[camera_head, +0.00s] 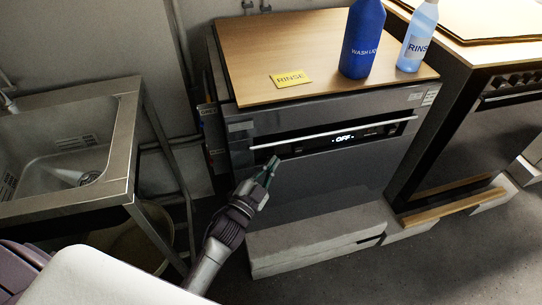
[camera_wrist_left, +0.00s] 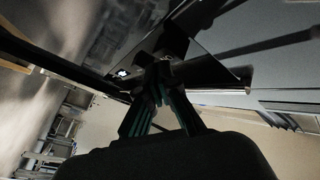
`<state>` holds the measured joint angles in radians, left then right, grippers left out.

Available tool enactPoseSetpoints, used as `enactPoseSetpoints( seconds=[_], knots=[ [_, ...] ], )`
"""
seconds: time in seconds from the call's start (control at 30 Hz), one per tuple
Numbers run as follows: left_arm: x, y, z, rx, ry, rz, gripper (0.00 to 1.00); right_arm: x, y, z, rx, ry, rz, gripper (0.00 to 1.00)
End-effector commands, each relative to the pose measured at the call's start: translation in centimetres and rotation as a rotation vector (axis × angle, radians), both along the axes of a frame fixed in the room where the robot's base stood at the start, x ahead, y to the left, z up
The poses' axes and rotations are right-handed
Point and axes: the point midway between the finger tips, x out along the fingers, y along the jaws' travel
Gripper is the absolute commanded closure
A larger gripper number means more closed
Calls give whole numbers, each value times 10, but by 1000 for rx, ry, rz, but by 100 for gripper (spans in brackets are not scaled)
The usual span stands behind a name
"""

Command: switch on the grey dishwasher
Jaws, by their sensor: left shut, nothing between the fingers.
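The grey dishwasher (camera_head: 330,178) stands in the middle of the head view under a wooden top. Its dark control strip shows a lit display (camera_head: 343,139) reading "OFF", and a long bar handle (camera_head: 325,134) runs across the front. My left gripper (camera_head: 274,160) is shut and empty, at the left part of the front just below the handle and control strip. I cannot tell whether it touches the front. In the left wrist view its fingertips (camera_wrist_left: 155,70) meet close to the dark panel. My right gripper is not in view.
A steel sink (camera_head: 65,150) stands at the left. A blue bottle (camera_head: 362,40), a pale blue bottle (camera_head: 418,38) and a yellow "RINSE" card (camera_head: 290,79) are on the wooden top. Grey slabs (camera_head: 315,240) lie at the dishwasher's foot. Another dark appliance (camera_head: 470,130) is at the right.

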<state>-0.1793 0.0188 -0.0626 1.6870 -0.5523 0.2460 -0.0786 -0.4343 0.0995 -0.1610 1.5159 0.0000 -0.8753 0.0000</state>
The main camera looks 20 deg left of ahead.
Motion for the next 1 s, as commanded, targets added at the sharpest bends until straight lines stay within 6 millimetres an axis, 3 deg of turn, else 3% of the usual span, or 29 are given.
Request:
enactPoseSetpoints(
  seconds=[1.0],
  knots=[
    [6,4,1,0,0,0,100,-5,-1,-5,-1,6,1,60]
  ],
)
